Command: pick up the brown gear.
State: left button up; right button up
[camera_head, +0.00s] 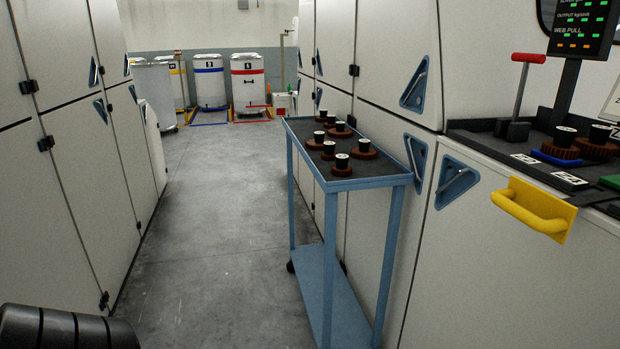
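Several brown gears with black hubs sit on the dark top of a blue cart (370,183) right of centre. The nearest brown gear (341,171) is at the cart's front edge, and another brown gear (363,154) is to its right. Two more brown gears with black hubs, a left one (561,153) and a right one (597,150), sit on the dark machine ledge at the right. Which gear the task names, I cannot tell. Neither of my grippers is in view.
A yellow handle (535,207) sticks out below the machine ledge (480,141). A red-topped lever (521,85) stands on the ledge. Cabinets line both sides. The grey floor aisle (210,240) left of the cart is clear. White drums (209,85) stand at the back.

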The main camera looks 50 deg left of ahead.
aim_at(341, 169)
jog(key=k, duration=0.35)
jog(key=z, duration=1.05)
jog(key=i, duration=0.8)
jog(key=u, duration=2.9)
jog(key=i, duration=0.5)
jog(key=u, duration=1.95)
jog(key=i, duration=1.95)
jog(key=z, duration=1.75)
